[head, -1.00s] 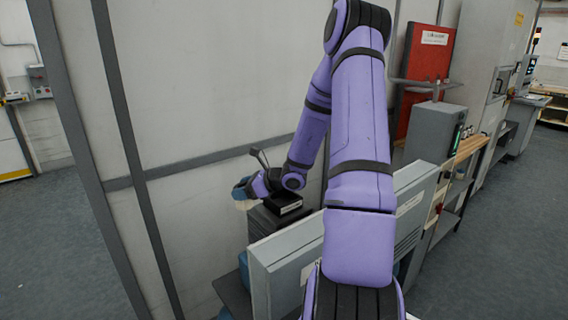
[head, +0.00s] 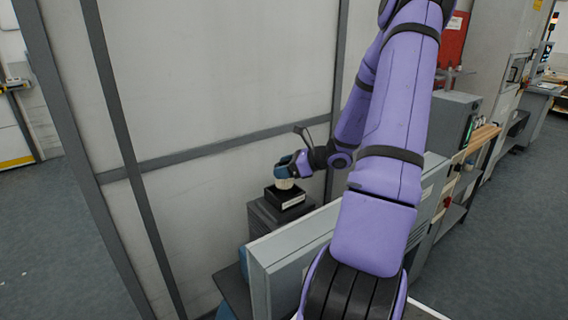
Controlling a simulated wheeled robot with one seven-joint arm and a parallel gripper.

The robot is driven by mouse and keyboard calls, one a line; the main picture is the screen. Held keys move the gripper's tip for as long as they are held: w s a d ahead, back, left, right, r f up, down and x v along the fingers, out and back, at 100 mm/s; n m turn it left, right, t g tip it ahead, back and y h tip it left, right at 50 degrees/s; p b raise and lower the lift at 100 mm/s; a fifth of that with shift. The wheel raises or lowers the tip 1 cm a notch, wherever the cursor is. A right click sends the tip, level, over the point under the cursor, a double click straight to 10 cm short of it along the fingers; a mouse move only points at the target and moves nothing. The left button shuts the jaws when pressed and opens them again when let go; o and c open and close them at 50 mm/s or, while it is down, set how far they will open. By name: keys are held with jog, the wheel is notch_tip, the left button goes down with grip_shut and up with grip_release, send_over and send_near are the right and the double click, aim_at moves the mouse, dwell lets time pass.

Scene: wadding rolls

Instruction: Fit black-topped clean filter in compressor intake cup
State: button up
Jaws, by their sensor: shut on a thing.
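My gripper (head: 284,171) is shut on a small pale round thing (head: 284,184) that looks like a filter. My fingers cover its top, so I cannot tell whether that is black. It is over or in a black, box-like tray (head: 286,198) on a dark grey cabinet; I cannot tell if it touches the tray. A bit of a blue thing (head: 243,257) shows low behind a grey panel and may be part of the compressor. I cannot make out the intake cup or any other filter.
The grey panel (head: 300,236) stands in front of the cabinet (head: 262,222) and hides its lower part. A pale wall (head: 220,95) with dark rails is close behind. Machines and a wooden-topped bench (head: 480,139) line the right. Open floor lies at far right.

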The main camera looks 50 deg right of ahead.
aim_at(285, 181)
jog(key=shift+f, duration=1.9)
jog(key=shift+f, duration=0.65)
dwell(1.2)
jog(key=o, duration=1)
jog(key=shift+s, duration=0.1)
jog(key=v, duration=1)
jog(key=shift+s+d+r, duration=0.1)
jog(key=shift+s+d, duration=0.1)
jog(key=shift+s, duration=0.1)
